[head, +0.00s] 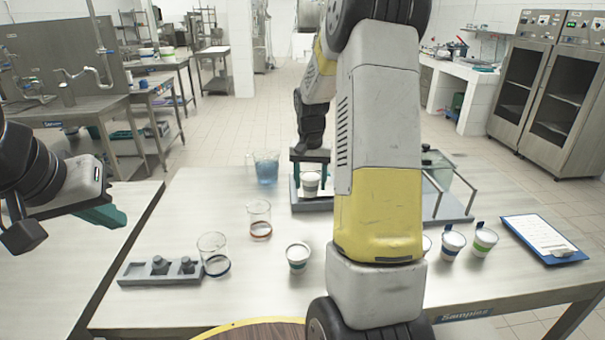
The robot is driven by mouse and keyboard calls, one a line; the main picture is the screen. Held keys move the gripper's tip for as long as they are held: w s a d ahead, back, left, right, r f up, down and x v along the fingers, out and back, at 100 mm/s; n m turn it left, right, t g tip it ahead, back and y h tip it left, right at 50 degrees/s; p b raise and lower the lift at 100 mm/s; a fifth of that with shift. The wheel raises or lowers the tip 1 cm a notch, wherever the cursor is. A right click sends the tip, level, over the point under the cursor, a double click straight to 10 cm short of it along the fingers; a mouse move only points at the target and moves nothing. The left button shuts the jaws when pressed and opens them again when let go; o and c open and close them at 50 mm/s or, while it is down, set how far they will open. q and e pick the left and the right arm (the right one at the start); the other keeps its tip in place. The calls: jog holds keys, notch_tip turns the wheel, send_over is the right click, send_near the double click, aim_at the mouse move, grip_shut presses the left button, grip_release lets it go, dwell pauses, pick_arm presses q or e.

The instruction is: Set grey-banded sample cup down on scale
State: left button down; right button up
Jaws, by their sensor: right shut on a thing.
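The grey-banded sample cup (311,184), small with a pale lid, is between the fingers of my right gripper (311,172), which is shut on it. The cup is upright over the scale (305,206), a low grey device at the middle of the table. I cannot tell whether its base touches the scale's plate. My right arm hides the area to the right of the scale. My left gripper (108,215), with teal fingers, is at the left, empty and away from the cup; its finger gap cannot be made out.
A beaker of blue liquid (265,167) stands behind and left of the scale. More cups (453,244), a railed stand (455,207) and a clipboard (541,239) are right.

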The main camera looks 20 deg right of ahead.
jog(key=w+d, duration=0.2)
jog(key=w, duration=0.1)
jog(key=w+d, duration=0.1)
jog(key=w, duration=0.3)
jog(key=w+d+f, duration=0.1)
jog(key=w+d, duration=0.1)
jog(key=w, duration=0.1)
jog(key=shift+w+d+f, duration=0.1)
jog(key=shift+w+d, duration=0.25)
jog(key=shift+f, duration=1.75)
jog(key=shift+f, duration=0.1)
jog(key=o, duration=1.4)
jog(key=shift+o, duration=0.2)
